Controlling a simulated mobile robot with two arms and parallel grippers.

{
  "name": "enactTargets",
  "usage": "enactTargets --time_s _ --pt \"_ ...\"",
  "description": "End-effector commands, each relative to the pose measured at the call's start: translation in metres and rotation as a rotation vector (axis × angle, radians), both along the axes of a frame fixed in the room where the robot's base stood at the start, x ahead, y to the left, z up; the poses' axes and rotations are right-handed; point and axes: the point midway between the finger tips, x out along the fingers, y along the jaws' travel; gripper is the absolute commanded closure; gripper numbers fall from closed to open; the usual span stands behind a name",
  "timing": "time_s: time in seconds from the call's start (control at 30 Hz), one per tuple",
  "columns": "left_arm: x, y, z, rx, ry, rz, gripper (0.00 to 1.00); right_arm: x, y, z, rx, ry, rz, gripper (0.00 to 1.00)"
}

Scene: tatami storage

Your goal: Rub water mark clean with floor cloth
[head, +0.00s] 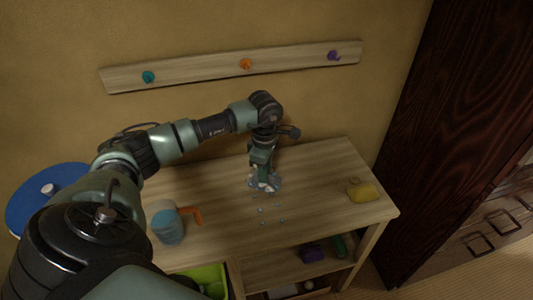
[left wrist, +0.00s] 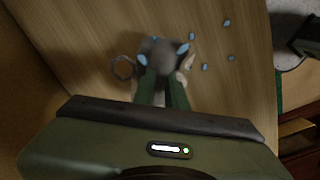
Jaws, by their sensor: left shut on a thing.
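My left gripper (head: 264,181) points down at the wooden tabletop near its middle. It is shut on a small bunched grey-and-whitish thing, seemingly the floor cloth (left wrist: 160,52), low at the wood. In the left wrist view the gripper's green fingers (left wrist: 164,88) hide much of it, and its outline is blurred. The water mark shows as several small blue spots (head: 260,210) on the wood, just in front of the gripper. The spots also show around and right of the held thing in the left wrist view (left wrist: 205,67). My right gripper is not in view.
A yellow block (head: 363,192) lies near the right end. A blue disc (head: 42,197) is at far left. A pegged rail (head: 200,71) hangs on the wall. The right-front tabletop is clear.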

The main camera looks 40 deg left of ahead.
Motion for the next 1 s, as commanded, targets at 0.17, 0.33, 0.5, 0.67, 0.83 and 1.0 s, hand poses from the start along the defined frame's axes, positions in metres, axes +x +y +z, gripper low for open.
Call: enactTargets --time_s 0.17,0.33,0.5,0.67,0.83,1.0 --pt "-0.001 0.004 0.020 0.000 -0.001 0.006 1.00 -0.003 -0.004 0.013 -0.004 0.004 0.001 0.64" --pt "-0.002 0.007 0.035 0.000 -0.001 0.010 1.00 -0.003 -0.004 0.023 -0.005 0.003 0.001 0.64" --pt "-0.003 0.009 0.045 0.001 -0.001 0.013 1.00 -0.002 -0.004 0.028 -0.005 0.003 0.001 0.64" --pt "-0.003 0.009 0.045 0.000 0.000 0.014 1.00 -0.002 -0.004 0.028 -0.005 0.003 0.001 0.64" --pt "-0.003 0.009 0.045 0.000 -0.001 0.014 1.00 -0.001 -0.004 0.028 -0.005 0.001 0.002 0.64" --pt "-0.003 0.009 0.045 0.000 -0.001 0.014 1.00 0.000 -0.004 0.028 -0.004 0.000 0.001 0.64"
